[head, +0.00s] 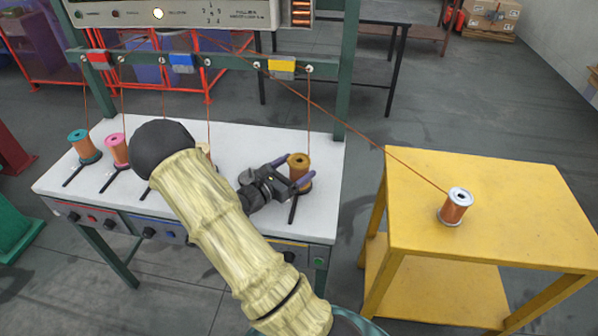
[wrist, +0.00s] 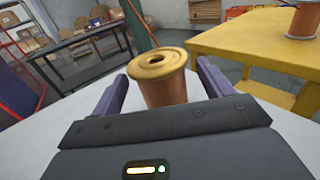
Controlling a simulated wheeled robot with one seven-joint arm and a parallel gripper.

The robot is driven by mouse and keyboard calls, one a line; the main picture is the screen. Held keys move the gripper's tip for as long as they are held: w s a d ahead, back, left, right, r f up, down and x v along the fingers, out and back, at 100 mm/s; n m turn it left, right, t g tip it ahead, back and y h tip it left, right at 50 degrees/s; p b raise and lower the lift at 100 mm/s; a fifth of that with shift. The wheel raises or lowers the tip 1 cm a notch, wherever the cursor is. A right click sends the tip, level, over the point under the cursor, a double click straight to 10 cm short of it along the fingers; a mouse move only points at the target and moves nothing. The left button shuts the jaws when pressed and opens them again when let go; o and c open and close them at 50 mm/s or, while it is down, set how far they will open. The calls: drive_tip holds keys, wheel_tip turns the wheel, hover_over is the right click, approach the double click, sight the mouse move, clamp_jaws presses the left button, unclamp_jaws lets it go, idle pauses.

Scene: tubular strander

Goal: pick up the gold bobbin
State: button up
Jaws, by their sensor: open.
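The gold bobbin (head: 299,167) stands upright at the right end of the white bench, with a gold flange and copper wire. In the wrist view the gold bobbin (wrist: 158,72) stands between the two purple fingers. My gripper (head: 301,183) is open, with one finger on each side of the bobbin. In the wrist view my gripper (wrist: 160,85) shows a gap to the right finger; the left finger is close to the bobbin, and I cannot tell whether it touches. The bobbin's lower part is hidden by the gripper body in the wrist view.
A teal bobbin (head: 81,144) and a pink bobbin (head: 117,149) stand on the white bench (head: 236,138) at left. Another bobbin is mostly hidden behind my arm. A silver-flanged bobbin (head: 456,206) stands on the yellow table (head: 510,222). Wires run up to the green frame (head: 345,70).

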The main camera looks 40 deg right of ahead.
sight(304, 162)
drive_tip(key=d, duration=0.3)
drive_tip(key=shift+w+d, duration=0.15)
drive_tip(key=shift+d, duration=0.1)
drive_tip(key=c, duration=1.6)
drive_tip(key=shift+r, duration=0.1)
wheel_tip(304, 162, up, 10)
drive_tip(key=shift+f+p, duration=0.1)
drive_tip(key=shift+p, duration=0.35)
